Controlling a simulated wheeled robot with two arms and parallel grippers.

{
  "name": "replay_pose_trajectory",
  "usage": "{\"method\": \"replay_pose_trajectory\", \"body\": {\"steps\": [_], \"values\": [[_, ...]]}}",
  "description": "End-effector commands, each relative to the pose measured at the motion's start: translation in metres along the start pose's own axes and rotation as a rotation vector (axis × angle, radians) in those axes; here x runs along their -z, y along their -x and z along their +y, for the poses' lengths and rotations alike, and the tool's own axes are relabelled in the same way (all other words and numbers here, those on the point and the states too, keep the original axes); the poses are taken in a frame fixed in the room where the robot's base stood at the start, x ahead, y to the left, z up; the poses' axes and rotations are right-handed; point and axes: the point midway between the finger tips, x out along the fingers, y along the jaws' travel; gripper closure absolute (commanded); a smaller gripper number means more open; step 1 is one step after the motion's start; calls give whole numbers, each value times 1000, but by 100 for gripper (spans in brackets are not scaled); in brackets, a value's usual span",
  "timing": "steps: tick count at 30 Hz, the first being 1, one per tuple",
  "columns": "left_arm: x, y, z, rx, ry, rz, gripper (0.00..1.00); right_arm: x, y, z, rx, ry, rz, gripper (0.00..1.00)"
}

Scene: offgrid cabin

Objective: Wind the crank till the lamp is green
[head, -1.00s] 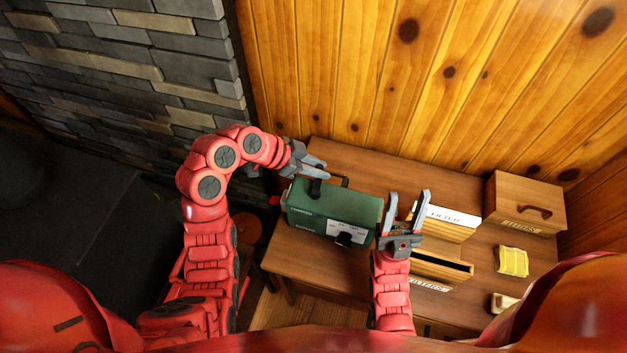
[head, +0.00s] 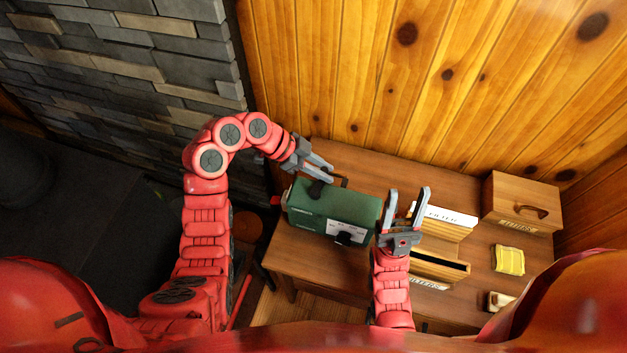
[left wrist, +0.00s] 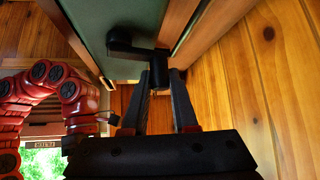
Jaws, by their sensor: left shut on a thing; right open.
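A green box (head: 325,211) with a pale panel (head: 345,230) on its front stands on the wooden desk. Its black crank (head: 316,188) is on the top face near the left end, partly hidden by my left gripper. The crank arm (left wrist: 128,46) and its upright knob (left wrist: 154,70) show in the left wrist view. My left gripper (head: 330,174) is shut on the knob; its fingers (left wrist: 160,85) lie either side of it. My right gripper (head: 407,193) is open and empty, just right of the box. I cannot make out a lit lamp or its colour.
A file holder with papers (head: 445,215) and an open wooden slot box (head: 440,268) stand right of my right gripper. A wooden box with a handle (head: 522,203) and a yellow pack (head: 509,260) are farther right. The plank wall (head: 380,90) rises behind the desk.

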Motion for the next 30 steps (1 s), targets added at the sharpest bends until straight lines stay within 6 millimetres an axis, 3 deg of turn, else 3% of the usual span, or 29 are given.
{"method": "replay_pose_trajectory", "body": {"steps": [30], "values": [[5,-7,7,-180,-172,-2,100,4,-25,1,0,0,0,50]]}}
